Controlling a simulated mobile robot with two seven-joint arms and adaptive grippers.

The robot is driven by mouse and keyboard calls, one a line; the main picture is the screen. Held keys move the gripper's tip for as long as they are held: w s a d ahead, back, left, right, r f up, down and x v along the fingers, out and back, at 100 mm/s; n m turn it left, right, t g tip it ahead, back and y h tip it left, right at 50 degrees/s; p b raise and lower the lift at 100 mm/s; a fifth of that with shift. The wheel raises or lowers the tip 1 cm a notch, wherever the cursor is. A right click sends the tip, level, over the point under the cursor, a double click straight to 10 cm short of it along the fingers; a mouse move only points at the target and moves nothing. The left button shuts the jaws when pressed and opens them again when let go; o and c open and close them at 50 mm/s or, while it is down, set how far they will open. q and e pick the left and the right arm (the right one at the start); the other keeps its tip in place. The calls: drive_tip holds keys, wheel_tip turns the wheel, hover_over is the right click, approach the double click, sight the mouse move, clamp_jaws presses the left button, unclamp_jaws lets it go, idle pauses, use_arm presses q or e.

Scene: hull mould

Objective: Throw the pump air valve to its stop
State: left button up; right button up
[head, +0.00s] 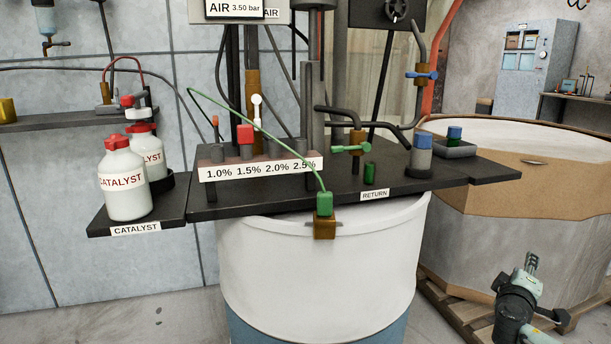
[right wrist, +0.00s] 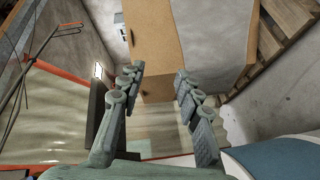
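Two lever valves show in the head view, and no label tells which is the pump air valve. One has a blue lever (head: 421,75) on a brass body (head: 420,70), on the dark pipe at the upper right. The other has a green lever (head: 350,148) on a brass fitting, above the dark shelf. Both levers look roughly level. An AIR sign reading 3.50 bar (head: 234,8) is at the top. My right gripper (head: 531,263) is low at the right, well away from both valves. In the right wrist view it is open and empty (right wrist: 158,80). My left gripper is out of view.
Catalyst bottles (head: 125,183) stand at the left. A large tub (head: 540,225) on a pallet is behind my right gripper. An orange pipe (head: 440,55) runs beside the blue lever.

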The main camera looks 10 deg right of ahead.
drive_tip(key=s+a+f+n+g+y, duration=0.2)
drive_tip(key=s+a+f+g+y, duration=0.15)
drive_tip(key=s+f, duration=0.6)
drive_tip(key=s+a+f+n+g+y, duration=0.1)
drive_tip(key=s+a+f+g+y, duration=0.15)
drive_tip(key=s+a+f, duration=0.45)
drive_tip(key=s+a+f+m+y, duration=0.2)
drive_tip(key=a+f, duration=0.5)
drive_tip(key=a, duration=0.5)
drive_tip(key=s+a+f+m+y, duration=0.3)
drive_tip(key=a+f, duration=0.5)
drive_tip(key=a, duration=0.4)
drive_tip(key=shift+s+f+g+y, duration=0.25)
drive_tip(key=shift+s+g+y, duration=0.15)
drive_tip(key=shift+s+y, duration=0.5)
